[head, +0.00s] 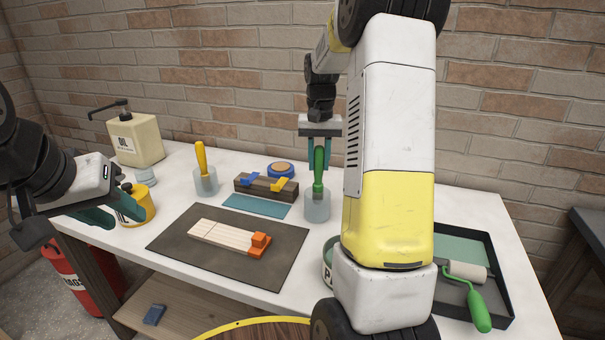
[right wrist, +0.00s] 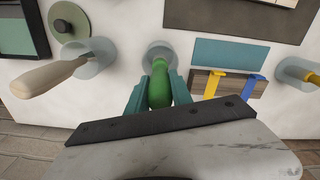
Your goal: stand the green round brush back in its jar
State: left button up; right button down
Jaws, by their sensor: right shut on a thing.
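The green round brush (head: 319,170) is upright, its handle between the fingers of my right gripper (head: 320,152). Its lower end shows inside the clear grey jar (head: 317,208) on the white bench. I cannot tell whether it rests on the jar's bottom. In the right wrist view, the green handle (right wrist: 159,88) sits between the teal fingers of my right gripper (right wrist: 159,92), with the jar (right wrist: 157,52) directly beyond it. My left gripper (head: 120,212) is open and empty at the left, near a yellow pot (head: 133,206).
A jar with a yellow-handled brush (head: 205,180) stands left of a wooden block (head: 266,186). A beige-handled brush (right wrist: 45,78) leans in another jar. A dark mat (head: 190,250) bears a wooden piece. A roller tray (head: 480,240) is at the right.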

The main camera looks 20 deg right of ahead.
aim_at(318, 174)
jog(key=shift+f, duration=2.05)
jog(key=c, duration=1.1)
grip_release()
jog(key=shift+f, duration=0.15)
jog(key=shift+c, duration=0.2)
